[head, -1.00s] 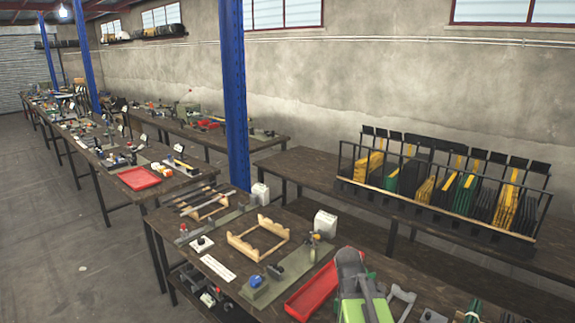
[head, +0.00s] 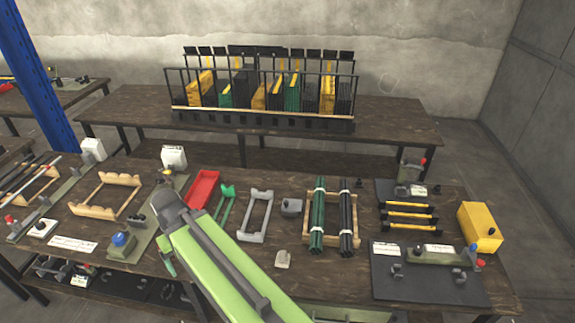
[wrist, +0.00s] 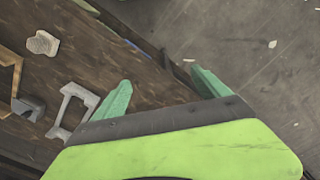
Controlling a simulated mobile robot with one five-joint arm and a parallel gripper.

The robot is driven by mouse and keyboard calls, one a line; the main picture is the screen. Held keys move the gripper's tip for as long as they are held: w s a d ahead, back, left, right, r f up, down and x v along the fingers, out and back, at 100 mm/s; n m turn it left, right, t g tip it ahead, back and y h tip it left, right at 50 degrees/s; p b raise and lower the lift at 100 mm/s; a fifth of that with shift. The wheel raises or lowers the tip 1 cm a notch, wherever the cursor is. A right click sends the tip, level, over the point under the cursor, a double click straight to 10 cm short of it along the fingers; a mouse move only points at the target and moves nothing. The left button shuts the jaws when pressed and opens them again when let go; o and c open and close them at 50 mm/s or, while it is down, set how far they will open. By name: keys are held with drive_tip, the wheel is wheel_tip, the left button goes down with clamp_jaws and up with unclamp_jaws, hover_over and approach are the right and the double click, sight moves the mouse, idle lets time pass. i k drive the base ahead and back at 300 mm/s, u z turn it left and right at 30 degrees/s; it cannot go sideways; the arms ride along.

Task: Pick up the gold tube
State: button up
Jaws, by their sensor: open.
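Several short gold tubes with black ends (head: 408,215) lie side by side in a rack on the right part of the near workbench in the head view. My green arm reaches in from the bottom of the head view, well to their left, and hides part of the bench. In the wrist view my gripper (wrist: 160,88) has its two green fingers apart with nothing between them. It is over the bench's front edge, with the floor beyond. No gold tube shows in the wrist view.
A rack of green and black tube bundles (head: 333,222) stands left of the gold tubes. A yellow box (head: 480,228) is to their right, and a black fixture plate (head: 428,283) lies in front. A grey bracket (head: 255,215) and red tray (head: 203,189) are nearer my arm.

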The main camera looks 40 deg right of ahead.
sight(429, 207)
drive_tip(key=z, duration=5.7)
drive_tip(key=i, duration=0.1)
drive_tip(key=u, duration=3.15)
drive_tip(key=k, duration=0.7)
drive_tip(key=u, duration=0.2)
drive_tip(key=i, duration=0.7)
drive_tip(key=z, duration=0.15)
